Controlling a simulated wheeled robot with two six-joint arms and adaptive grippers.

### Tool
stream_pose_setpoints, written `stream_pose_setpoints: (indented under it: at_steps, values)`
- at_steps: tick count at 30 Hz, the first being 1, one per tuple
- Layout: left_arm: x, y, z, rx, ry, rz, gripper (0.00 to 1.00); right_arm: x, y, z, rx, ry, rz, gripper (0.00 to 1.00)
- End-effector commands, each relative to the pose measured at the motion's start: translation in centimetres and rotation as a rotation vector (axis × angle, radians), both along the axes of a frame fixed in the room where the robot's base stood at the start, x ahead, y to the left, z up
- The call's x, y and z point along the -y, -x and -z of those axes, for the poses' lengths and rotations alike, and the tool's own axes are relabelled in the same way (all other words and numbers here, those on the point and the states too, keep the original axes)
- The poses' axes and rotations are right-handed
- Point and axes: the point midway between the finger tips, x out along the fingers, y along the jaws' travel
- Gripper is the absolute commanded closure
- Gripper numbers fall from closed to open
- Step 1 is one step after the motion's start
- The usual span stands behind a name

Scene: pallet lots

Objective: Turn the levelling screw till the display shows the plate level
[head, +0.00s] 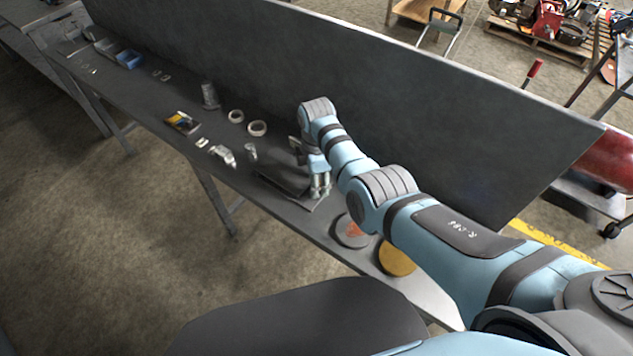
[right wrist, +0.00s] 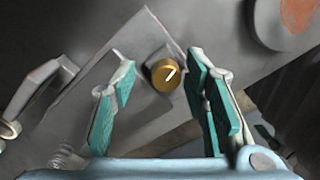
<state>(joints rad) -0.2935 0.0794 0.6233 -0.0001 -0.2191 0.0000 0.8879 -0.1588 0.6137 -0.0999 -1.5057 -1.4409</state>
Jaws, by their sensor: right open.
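A brass-coloured round screw (right wrist: 166,74) with a white line on its top shows in the right wrist view. It stands at the corner of a grey plate (right wrist: 143,38). In the head view the dark plate (head: 283,177) lies on the bench, partly behind my right gripper (head: 319,188). My right gripper (right wrist: 161,66) is open, with its teal-padded fingers to either side of the screw in the wrist picture. A gap shows between the screw and each finger; I cannot tell the height difference. I cannot make out a display or its reading. My left gripper is not in view.
The long bench (head: 150,112) has a tall dark back panel (head: 400,90). On it are pale rings (head: 257,128), a dark cylinder (head: 209,95), a blue bin (head: 128,59) and a yellow-and-black item (head: 182,122). Two discs, one grey (head: 349,236) and one yellow (head: 396,260), lie nearer me.

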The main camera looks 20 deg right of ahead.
Motion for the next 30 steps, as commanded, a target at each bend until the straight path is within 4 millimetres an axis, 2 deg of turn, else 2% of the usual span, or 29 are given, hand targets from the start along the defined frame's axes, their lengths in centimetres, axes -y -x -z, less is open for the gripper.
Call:
stream_pose_setpoints:
  at_steps: [4, 5, 12, 23, 30]
  values:
    - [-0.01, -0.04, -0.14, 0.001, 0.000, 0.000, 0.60, 0.03, 0.08, -0.07, -0.002, 0.001, 0.000, 0.59]
    - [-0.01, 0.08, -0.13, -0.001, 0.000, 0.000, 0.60, 0.02, 0.08, -0.07, -0.002, 0.001, 0.000, 0.62]
    - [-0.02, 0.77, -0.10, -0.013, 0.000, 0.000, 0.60, 0.01, 0.11, -0.08, -0.004, 0.001, 0.000, 1.00]
    - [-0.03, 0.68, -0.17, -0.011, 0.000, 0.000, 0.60, 0.01, 0.17, -0.03, -0.005, 0.001, 0.013, 1.00]
    - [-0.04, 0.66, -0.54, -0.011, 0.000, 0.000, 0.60, 0.00, 0.23, -0.05, -0.007, 0.001, 0.097, 1.00]
